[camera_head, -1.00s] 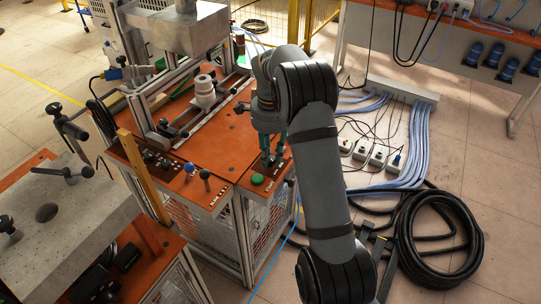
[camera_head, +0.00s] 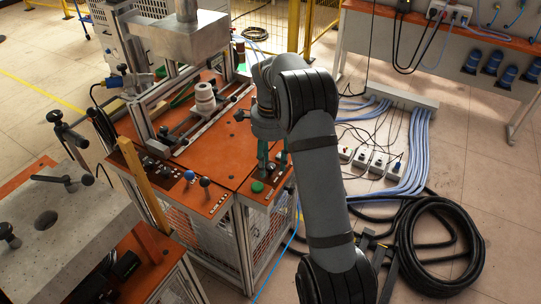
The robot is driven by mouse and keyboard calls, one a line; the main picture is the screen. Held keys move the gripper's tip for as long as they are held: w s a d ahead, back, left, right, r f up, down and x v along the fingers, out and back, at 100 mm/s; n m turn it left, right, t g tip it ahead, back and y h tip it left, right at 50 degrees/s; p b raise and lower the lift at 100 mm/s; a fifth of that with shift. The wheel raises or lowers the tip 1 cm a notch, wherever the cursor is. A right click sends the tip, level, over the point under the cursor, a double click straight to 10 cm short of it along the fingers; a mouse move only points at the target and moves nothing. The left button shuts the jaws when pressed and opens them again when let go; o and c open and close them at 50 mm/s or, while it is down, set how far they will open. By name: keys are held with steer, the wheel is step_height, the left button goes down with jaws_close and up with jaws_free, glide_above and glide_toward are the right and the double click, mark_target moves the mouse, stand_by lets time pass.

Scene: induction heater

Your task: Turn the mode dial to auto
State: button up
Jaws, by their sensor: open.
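My gripper (camera_head: 272,164) points down over the right front corner of the heater's orange top (camera_head: 225,148). Its two greenish fingers are apart, with nothing visible held between them. The fingertips are just above or at a small control panel, behind and right of a green button (camera_head: 257,187). Small dark controls show at the fingertips, but I cannot tell which one is the mode dial or read its setting. Contact is also unclear. Left of the green button, the front panel carries a dark ball knob (camera_head: 205,182), a blue knob (camera_head: 189,175) and several black knobs.
A white ribbed cylinder (camera_head: 204,97) stands on the heater behind the panel. A grey slab-topped bench (camera_head: 70,215) is at the left front. On the floor at right lie power strips (camera_head: 378,163), blue cables and a coil of black hose (camera_head: 470,245).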

mark_target(271, 166)
step_height(271, 166, up, 12)
stand_by(0.4)
stand_by(0.3)
step_height(271, 166, down, 12)
steer(key=shift+f, duration=0.1)
stand_by(0.5)
